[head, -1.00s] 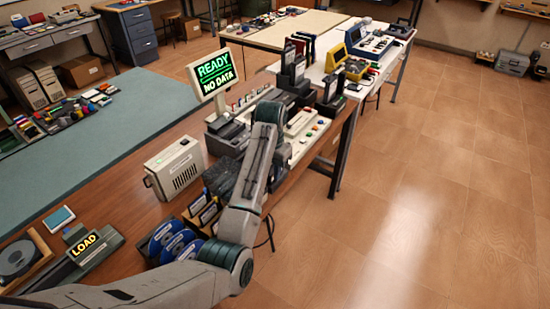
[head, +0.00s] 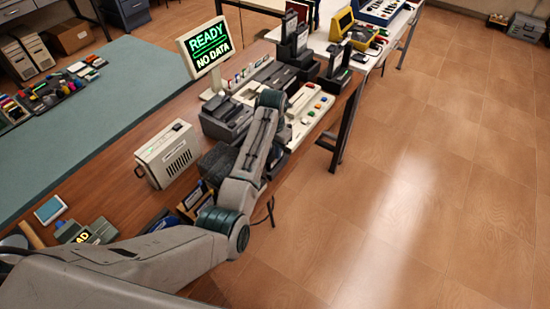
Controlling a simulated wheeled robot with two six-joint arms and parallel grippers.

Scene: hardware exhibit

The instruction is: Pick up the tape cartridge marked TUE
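No label reading TUE can be made out. Cartridge-like items with pale labels (head: 195,194) stand in a small rack at the bench's front edge, partly behind my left arm. A row of small upright items with coloured labels (head: 241,76) stands behind the dark devices; their writing is too small to read. My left arm reaches over the bench, its forearm rising toward the dark devices. Its wrist end (head: 271,99) is above the bench; the fingers are hidden or cannot be made out. My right gripper is out of view.
A monitor (head: 206,49) reads READY, NO DATA. A beige box (head: 168,154) and a dark block (head: 216,162) stand left of my forearm. A white panel with coloured buttons (head: 307,112) lies right of it. The floor (head: 440,190) at right is clear.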

